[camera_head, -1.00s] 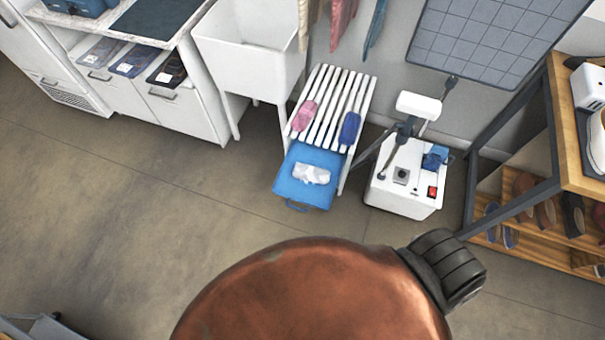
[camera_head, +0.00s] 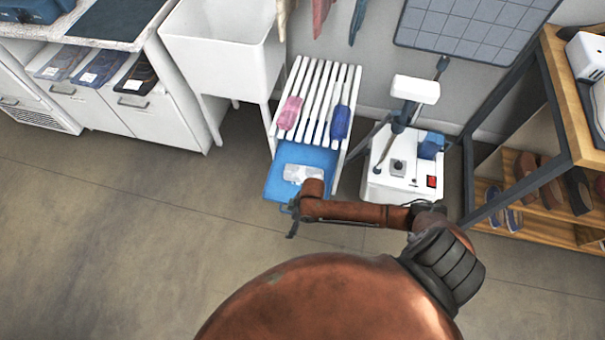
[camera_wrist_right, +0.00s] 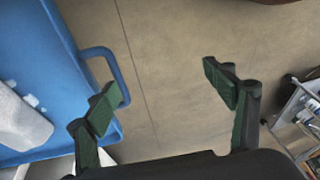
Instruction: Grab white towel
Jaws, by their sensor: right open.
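A white towel (camera_head: 300,173) lies in a blue tray (camera_head: 318,156) at the front of a white slatted rack. It also shows in the right wrist view (camera_wrist_right: 22,122), at the left edge and partly cut off. My right gripper (camera_wrist_right: 158,82) is open and empty, with the floor between its fingers. Its left finger overlaps the tray's rim and blue handle in that view. In the head view my right gripper (camera_head: 291,212) is at the tray's front edge, close to the towel, and my arm hides part of the tray. My left gripper is not in view.
A pink rolled cloth (camera_head: 290,112) and a blue one (camera_head: 341,122) lie on the slats. A white machine (camera_head: 398,188) stands close on the right. A white sink (camera_head: 225,55) is behind on the left. A shoe shelf (camera_head: 535,195) stands at the right. The floor in front is clear.

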